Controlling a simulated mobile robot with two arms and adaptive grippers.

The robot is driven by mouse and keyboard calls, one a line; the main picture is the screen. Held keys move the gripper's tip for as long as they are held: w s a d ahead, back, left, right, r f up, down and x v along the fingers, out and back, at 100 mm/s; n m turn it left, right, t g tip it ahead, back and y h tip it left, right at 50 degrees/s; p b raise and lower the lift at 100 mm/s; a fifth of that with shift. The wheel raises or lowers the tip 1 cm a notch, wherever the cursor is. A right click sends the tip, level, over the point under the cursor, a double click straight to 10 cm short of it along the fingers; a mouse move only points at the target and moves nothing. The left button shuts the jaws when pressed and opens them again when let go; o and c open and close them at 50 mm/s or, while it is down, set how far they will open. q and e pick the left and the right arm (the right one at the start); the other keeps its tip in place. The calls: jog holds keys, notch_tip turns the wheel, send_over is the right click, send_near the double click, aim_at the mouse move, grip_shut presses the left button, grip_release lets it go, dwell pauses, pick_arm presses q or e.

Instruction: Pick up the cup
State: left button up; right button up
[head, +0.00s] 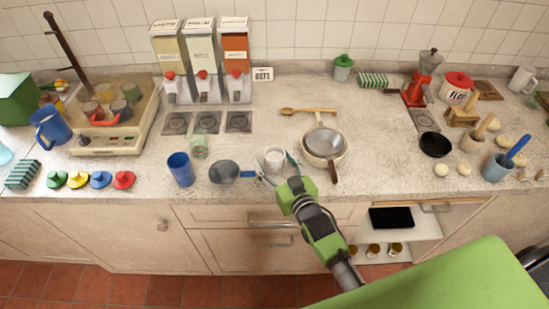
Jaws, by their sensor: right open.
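A small white cup (273,156) stands upright on the counter, left of the metal sieve. My right gripper (279,170) reaches in from the lower right. Its fingers are spread at the near side of the cup, with one finger toward each side. I cannot tell whether they touch it. A taller blue cup (180,169) stands farther left. A greenish glass (198,147) is behind and between them. My left gripper is not in view.
A sieve over a bowl (324,144) stands close on the right, with a wooden spoon (308,111) behind. Dispensers (202,61) stand at the back. The counter (385,160) has bare room on the right.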

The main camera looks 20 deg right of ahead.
jog(key=shift+w+f, duration=0.1)
jog(key=shift+w, duration=0.3)
jog(key=shift+s, duration=0.1)
jog(key=shift+c, duration=0.4)
jog(key=c, duration=1.2)
jog(key=shift+c, duration=0.2)
jog(key=shift+r, duration=0.2)
